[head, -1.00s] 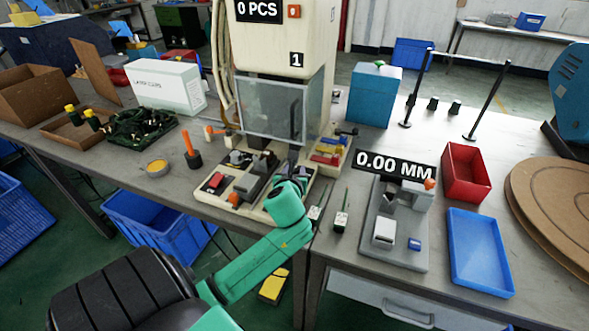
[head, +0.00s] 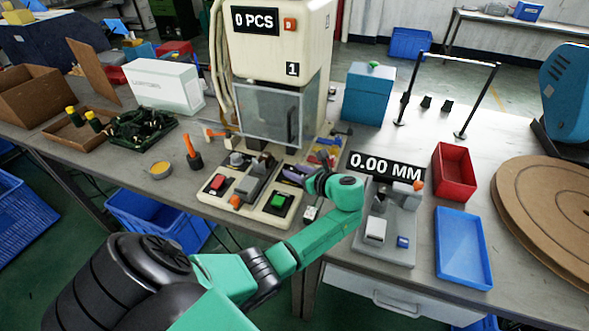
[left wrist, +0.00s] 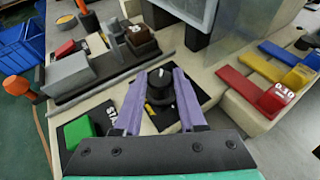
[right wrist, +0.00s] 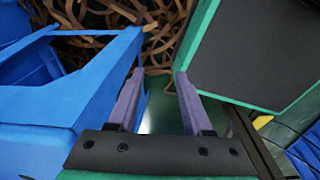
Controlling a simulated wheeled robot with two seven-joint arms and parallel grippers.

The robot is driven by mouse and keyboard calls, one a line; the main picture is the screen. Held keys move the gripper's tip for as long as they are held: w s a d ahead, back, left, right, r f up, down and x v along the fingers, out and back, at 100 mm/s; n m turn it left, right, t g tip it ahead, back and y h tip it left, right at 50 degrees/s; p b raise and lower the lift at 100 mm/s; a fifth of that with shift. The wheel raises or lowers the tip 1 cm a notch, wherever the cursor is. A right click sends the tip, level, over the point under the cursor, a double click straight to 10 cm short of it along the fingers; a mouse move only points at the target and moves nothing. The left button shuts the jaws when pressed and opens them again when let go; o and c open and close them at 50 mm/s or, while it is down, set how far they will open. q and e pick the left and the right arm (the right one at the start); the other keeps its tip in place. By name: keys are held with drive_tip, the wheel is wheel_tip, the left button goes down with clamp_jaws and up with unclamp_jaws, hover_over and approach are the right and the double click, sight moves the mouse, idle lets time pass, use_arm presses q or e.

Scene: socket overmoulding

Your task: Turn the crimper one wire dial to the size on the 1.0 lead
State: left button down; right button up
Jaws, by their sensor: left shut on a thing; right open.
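The crimper (head: 277,110) stands on the bench with a "1" tag and a "0 PCS" display. Its wire dial is a round black knob with a white mark, seen in the left wrist view (left wrist: 160,90). My left gripper (left wrist: 157,78) is shut on the dial, its purple fingers on either side. In the head view the left gripper (head: 292,174) hides the dial. Red, yellow and blue pieces lie at the crimper's right; the red one (left wrist: 268,96) bears a small label I cannot read surely. My right gripper (right wrist: 160,78) is open and empty, outside the head view.
A green button (head: 279,201) and a red switch (head: 217,182) sit on the crimper base. A gauge reading 0.00 MM (head: 387,166), a red bin (head: 454,171) and a blue tray (head: 462,247) stand to the right. A blue crate (right wrist: 60,105) lies beside my right gripper.

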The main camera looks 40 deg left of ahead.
use_arm(q)
drive_tip(key=shift+w+n+g+b, duration=0.15)
drive_tip(key=shift+n+g+b, duration=0.5)
drive_tip(key=shift+n+g, duration=0.65)
drive_tip(key=shift+c, duration=2.4)
unclamp_jaws()
drive_tip(key=b+v, duration=0.1)
drive_tip(key=v, duration=1.3)
drive_tip(key=shift+w+d+b, duration=0.25)
drive_tip(key=shift+d+b, duration=0.05)
